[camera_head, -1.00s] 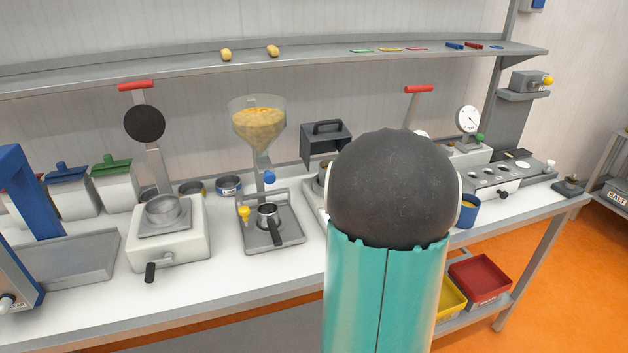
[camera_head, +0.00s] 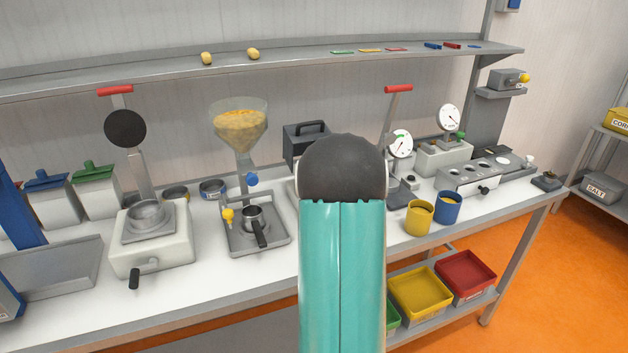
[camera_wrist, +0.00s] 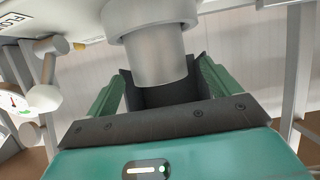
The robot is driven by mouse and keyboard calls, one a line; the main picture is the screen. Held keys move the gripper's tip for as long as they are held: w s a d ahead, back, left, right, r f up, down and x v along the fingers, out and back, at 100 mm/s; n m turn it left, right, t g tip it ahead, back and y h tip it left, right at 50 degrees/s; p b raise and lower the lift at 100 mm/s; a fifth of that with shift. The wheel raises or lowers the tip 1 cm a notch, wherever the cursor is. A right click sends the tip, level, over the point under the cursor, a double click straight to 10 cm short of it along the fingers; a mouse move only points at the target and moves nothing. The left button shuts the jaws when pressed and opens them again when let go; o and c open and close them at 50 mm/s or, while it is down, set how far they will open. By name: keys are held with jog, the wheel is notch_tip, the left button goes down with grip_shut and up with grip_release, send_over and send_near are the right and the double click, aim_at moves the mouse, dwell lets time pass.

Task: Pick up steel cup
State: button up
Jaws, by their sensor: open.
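A smooth grey metal cylinder (camera_wrist: 158,60) with a wider collar shows in the wrist view, between the fingers of my gripper (camera_wrist: 165,88). It looks like steel, but I cannot tell whether it is the steel cup or part of a machine. My gripper is open around it; I cannot tell whether the fingers touch it. In the head view my arm hides the gripper and the bench right behind it. A small metal cup with a dark handle (camera_head: 253,218) sits on the tray under the hopper (camera_head: 240,122).
A yellow cup (camera_head: 419,218) and a blue cup (camera_head: 447,207) stand right of my arm. A white machine (camera_head: 151,245) stands to the left. Dial gauges (camera_head: 401,143) and a red-handled lever (camera_head: 398,89) are behind. A shelf (camera_head: 300,58) runs above the bench.

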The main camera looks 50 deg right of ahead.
jog(key=x, duration=0.4)
jog(key=shift+d+f, duration=0.1)
jog(key=shift+d, duration=0.1)
jog(key=c, duration=1.3)
